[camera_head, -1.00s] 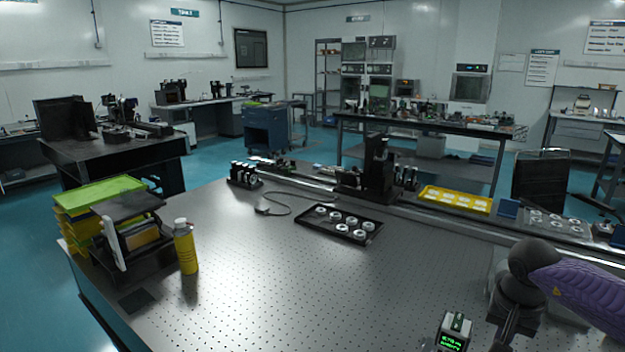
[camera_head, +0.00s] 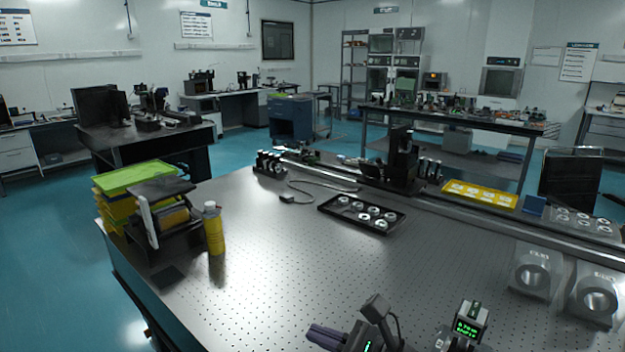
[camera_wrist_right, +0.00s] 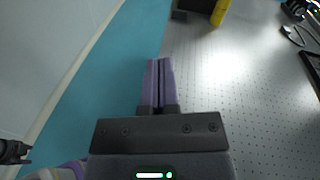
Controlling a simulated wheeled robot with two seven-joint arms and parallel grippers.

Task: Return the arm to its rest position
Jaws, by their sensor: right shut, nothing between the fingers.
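My right gripper (camera_head: 312,334) is at the bottom of the head view, over the near part of the perforated optical table (camera_head: 290,270). Its purple fingers point left, and they are shut with nothing between them. In the right wrist view the fingers (camera_wrist_right: 158,66) lie together, with blue floor and the table's edge beyond them. My left gripper does not show in the head view. A dark shape (camera_wrist_right: 14,152) stands at the left edge of the wrist view; I cannot tell what it is.
A yellow bottle (camera_head: 213,230) and stacked green and yellow trays (camera_head: 135,178) stand at the table's left. A black tray (camera_head: 362,213) of round parts lies mid-table. Grey ring mounts (camera_head: 532,270) stand at right. The table's front left is clear.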

